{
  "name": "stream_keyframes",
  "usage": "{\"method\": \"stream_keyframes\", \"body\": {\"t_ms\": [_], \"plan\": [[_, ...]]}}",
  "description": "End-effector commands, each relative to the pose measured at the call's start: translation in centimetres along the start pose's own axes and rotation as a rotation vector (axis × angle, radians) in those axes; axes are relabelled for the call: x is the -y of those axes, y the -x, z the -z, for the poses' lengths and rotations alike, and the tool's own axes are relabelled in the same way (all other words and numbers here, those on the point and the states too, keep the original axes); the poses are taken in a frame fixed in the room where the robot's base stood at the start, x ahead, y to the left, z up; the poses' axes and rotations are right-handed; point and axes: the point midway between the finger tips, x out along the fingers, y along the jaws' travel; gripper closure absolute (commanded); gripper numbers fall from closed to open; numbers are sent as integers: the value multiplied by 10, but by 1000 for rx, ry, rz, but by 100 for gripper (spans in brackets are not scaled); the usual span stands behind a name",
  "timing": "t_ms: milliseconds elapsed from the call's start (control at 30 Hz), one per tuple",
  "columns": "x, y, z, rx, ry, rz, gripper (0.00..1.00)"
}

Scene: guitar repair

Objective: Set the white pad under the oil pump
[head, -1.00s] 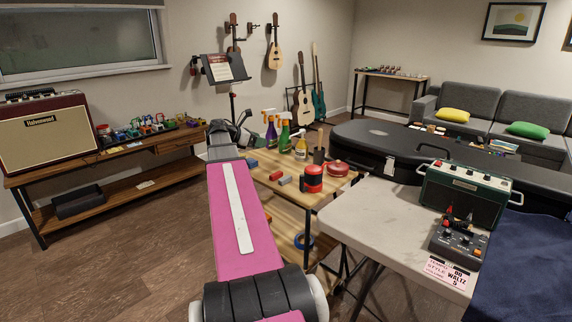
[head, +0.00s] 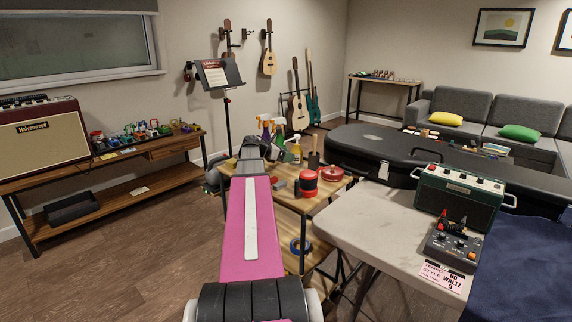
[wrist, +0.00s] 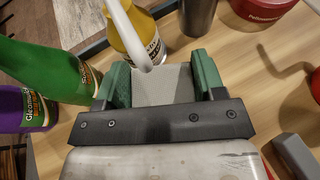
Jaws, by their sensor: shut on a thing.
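In the wrist view, my gripper (wrist: 163,76) has its green fingers closed on a flat pale grey-white piece, which looks like the white pad (wrist: 165,88). The pad is held above the wooden table top. Just beyond the fingertips stands a yellow bottle (wrist: 137,28) with a white spout, which may be the oil pump; its label is partly hidden. The pad is on the near side of this bottle, and I cannot tell whether they touch. In the head view, the yellow bottle (head: 296,152) stands on the wooden table, and my arm hides most of the gripper.
A green bottle (wrist: 42,70) and a purple bottle (wrist: 30,112) stand left of my gripper. A dark cup (wrist: 198,16) and a red tin (wrist: 262,10) are beyond it. A grey block (wrist: 297,155) lies at the right. Bare wood (wrist: 250,75) shows between them.

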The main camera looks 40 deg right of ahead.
Motion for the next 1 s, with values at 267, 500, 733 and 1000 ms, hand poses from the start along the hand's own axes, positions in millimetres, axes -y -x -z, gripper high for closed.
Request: {"method": "stream_keyframes", "body": {"t_ms": [267, 500, 733, 1000], "plan": [[0, -10, 20, -1, 3, 0, 59], [0, -17, 38, 0, 1, -1, 59], [0, -17, 38, 0, 1, 0, 59], [0, -18, 40, 0, 0, 0, 12]]}}
